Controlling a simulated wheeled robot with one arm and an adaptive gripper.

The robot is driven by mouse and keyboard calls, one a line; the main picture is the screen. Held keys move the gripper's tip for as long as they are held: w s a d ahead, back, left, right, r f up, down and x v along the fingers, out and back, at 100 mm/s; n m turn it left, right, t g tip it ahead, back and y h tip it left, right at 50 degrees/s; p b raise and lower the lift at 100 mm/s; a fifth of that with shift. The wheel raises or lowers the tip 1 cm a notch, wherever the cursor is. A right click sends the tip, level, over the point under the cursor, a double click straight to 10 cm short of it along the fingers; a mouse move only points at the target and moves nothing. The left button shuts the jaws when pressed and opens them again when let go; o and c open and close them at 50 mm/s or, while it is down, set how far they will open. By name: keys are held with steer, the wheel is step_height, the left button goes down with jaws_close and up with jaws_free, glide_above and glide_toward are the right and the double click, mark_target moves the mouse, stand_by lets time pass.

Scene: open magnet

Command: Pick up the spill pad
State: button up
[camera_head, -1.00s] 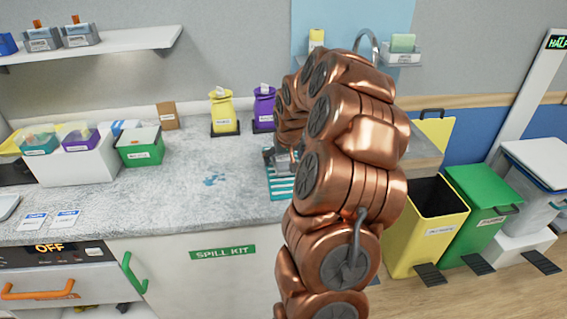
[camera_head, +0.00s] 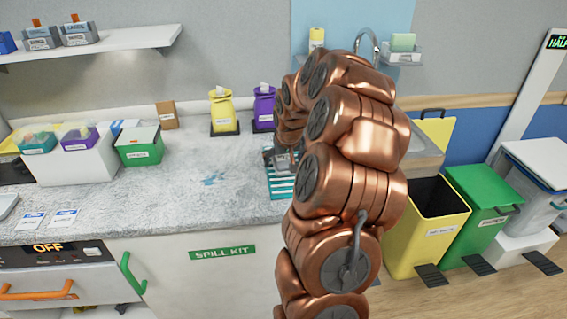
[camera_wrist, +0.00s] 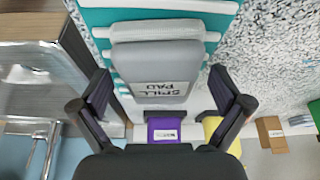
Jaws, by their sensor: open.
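The spill pad (camera_wrist: 160,72) is a grey padded block with dark lettering in the wrist view. It lies on a teal-and-white striped mat (camera_wrist: 222,22) on the counter. My gripper (camera_wrist: 162,98) is open, with one dark finger on each side of the pad's lettered end. A gap shows between each finger and the pad, and I cannot tell the height between them. In the head view the striped mat (camera_head: 280,186) is partly hidden behind my copper arm, and the pad there is mostly hidden.
A blue spill (camera_head: 212,179) lies on the speckled counter (camera_head: 190,205). Yellow (camera_head: 222,112) and purple (camera_head: 264,108) dispensers stand at the back. A sink (camera_wrist: 45,75) borders the mat. A green box (camera_head: 139,147) stands left.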

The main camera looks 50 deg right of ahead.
mark_target(284, 157)
steer(key=c, duration=1.2)
steer(key=shift+r+p, duration=0.2)
steer(key=shift+p, duration=0.1)
steer(key=shift+r+p, duration=0.15)
steer(key=shift+p, duration=0.15)
steer(key=shift+r+b, duration=0.85)
steer(key=shift+r, duration=0.55)
steer(key=shift+s+r, duration=0.1)
steer(key=shift+r, duration=0.15)
steer(key=s+b, duration=0.1)
steer(key=s, duration=0.4)
steer(key=s+a+r+b, duration=0.1)
steer(key=s+b, duration=0.1)
steer(key=s, duration=0.3)
steer(key=s+a+b, duration=0.1)
steer(key=s, duration=0.4)
steer(key=shift+s+a+r, duration=0.2)
steer(key=shift+s+r, duration=0.05)
steer(key=shift+s, duration=0.05)
